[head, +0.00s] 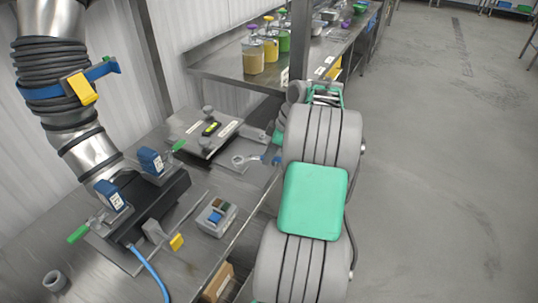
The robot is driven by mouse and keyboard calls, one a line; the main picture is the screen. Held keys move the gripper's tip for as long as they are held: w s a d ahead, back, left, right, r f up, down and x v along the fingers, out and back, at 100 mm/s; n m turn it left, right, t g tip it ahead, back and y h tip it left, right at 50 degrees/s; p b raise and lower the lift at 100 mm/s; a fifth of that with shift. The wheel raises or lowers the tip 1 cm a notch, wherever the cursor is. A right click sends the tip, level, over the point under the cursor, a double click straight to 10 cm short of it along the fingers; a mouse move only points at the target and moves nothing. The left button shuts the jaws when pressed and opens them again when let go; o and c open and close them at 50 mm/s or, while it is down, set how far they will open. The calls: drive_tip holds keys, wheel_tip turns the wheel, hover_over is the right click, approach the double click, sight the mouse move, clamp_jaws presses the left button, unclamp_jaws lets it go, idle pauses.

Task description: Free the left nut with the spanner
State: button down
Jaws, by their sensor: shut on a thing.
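A grey spanner-like tool (240,160) with a ringed end shows over the metal bench, left of my arm. My gripper (269,158) is small in the head view and partly hidden behind my arm. It is shut on the spanner at its right end. The spanner's ringed end appears apart from both knobs. I cannot tell its height above the bench.
A dark box with blue blocks (151,160) and green handles stands under a large duct (62,85). A small grey tray (216,217) and a loose grey ring (55,281) lie on the bench. Jars (253,57) stand behind. The floor at right is clear.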

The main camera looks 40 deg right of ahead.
sight(262, 156)
drive_tip(key=shift+r+p, duration=1.75)
drive_tip(key=shift+r, duration=0.35)
drive_tip(key=shift+f, duration=0.1)
